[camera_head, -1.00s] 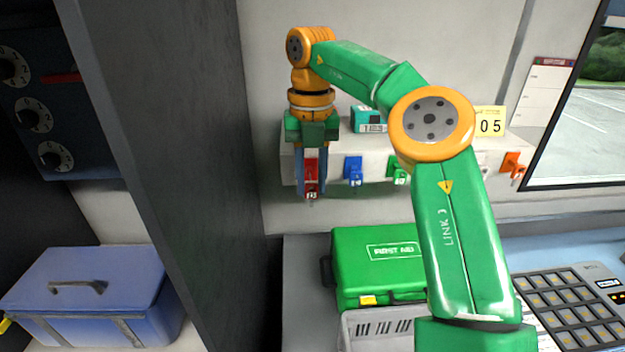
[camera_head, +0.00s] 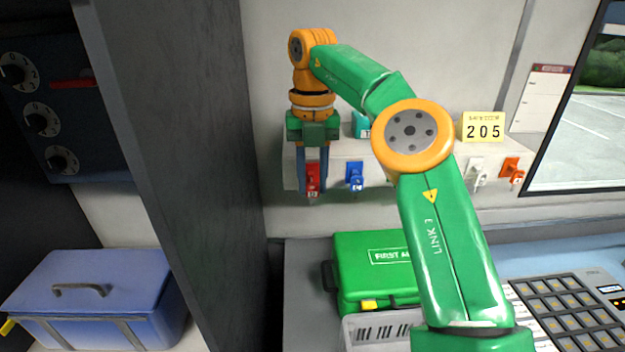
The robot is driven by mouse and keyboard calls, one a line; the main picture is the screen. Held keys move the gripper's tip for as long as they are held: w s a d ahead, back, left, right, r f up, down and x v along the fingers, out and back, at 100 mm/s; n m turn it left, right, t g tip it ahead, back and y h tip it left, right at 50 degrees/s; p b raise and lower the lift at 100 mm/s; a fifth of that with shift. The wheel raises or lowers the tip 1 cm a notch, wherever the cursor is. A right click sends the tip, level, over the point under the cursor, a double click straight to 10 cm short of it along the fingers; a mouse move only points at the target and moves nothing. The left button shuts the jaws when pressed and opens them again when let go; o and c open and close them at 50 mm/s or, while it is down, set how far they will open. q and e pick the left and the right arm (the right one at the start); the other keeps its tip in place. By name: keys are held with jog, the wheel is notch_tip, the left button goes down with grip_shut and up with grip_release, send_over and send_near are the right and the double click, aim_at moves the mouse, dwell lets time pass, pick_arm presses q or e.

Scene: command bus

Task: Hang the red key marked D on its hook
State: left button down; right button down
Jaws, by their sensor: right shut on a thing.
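My right gripper (camera_head: 313,190) points down in front of the left end of the white shelf, its two blue fingers on either side of the red key (camera_head: 313,178). It is shut on this key, which hangs upright with a small pale mark near its lower end. The red key is close against the shelf's front face. The fingers cover its sides, and I cannot tell whether it sits on a hook. My left gripper is not in view.
The white shelf (camera_head: 292,168) carries a blue key (camera_head: 355,176), a white one (camera_head: 477,172) and an orange one (camera_head: 511,170). A yellow 205 sign (camera_head: 483,127) and a teal box (camera_head: 360,124) stand on top. A green first-aid case (camera_head: 375,275) lies below; a dark partition (camera_head: 190,150) stands left.

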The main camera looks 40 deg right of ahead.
jog(key=shift+d+f, duration=0.1)
jog(key=shift+d, duration=0.05)
dwell(0.8)
jog(key=c, duration=0.6)
grip_release()
jog(key=shift+o, duration=0.2)
